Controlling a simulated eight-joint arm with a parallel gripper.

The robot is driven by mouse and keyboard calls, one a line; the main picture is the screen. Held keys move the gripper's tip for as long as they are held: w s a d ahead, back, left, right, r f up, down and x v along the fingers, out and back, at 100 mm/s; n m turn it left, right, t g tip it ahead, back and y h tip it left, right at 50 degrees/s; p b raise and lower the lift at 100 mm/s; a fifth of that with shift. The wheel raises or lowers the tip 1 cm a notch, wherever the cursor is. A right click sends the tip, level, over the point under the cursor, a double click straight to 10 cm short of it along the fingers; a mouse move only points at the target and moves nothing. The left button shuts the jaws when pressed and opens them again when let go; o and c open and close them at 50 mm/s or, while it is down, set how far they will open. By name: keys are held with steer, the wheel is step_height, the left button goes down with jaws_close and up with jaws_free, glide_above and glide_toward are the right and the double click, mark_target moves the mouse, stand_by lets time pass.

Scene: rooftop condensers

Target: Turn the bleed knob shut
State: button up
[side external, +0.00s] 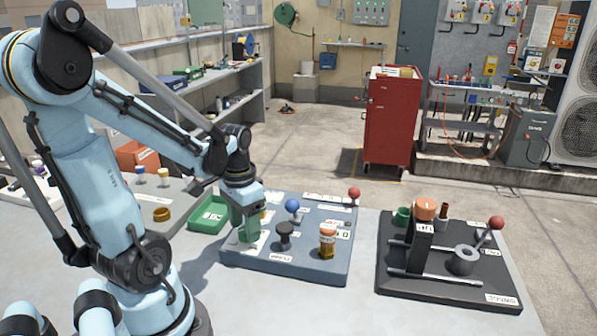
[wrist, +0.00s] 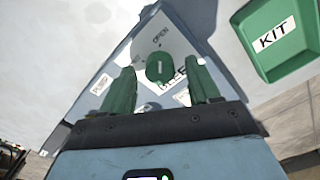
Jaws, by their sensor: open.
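The bleed knob (wrist: 160,68) is a round green knob with a white mark on top, on a white plate lettered "OPEN" and partly hidden "BLEE…". My gripper (side external: 249,231) points down over the left end of the blue-grey panel (side external: 290,268). In the wrist view its two green fingers stand apart on either side of the knob, with gaps visible, and hold nothing. I cannot tell how far the fingertips are above the plate. In the side view the knob is hidden behind the fingers.
The panel also carries a blue ball knob (side external: 292,206), a black knob (side external: 284,229), an orange-capped part (side external: 327,240) and a red ball lever (side external: 354,193). A green kit tray (side external: 209,214) lies close to its left. A black fixture (side external: 448,290) stands right.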

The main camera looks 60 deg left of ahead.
steer(key=shift+f, duration=0.3)
steer(key=c, duration=1)
steer(key=shift+c, duration=0.2)
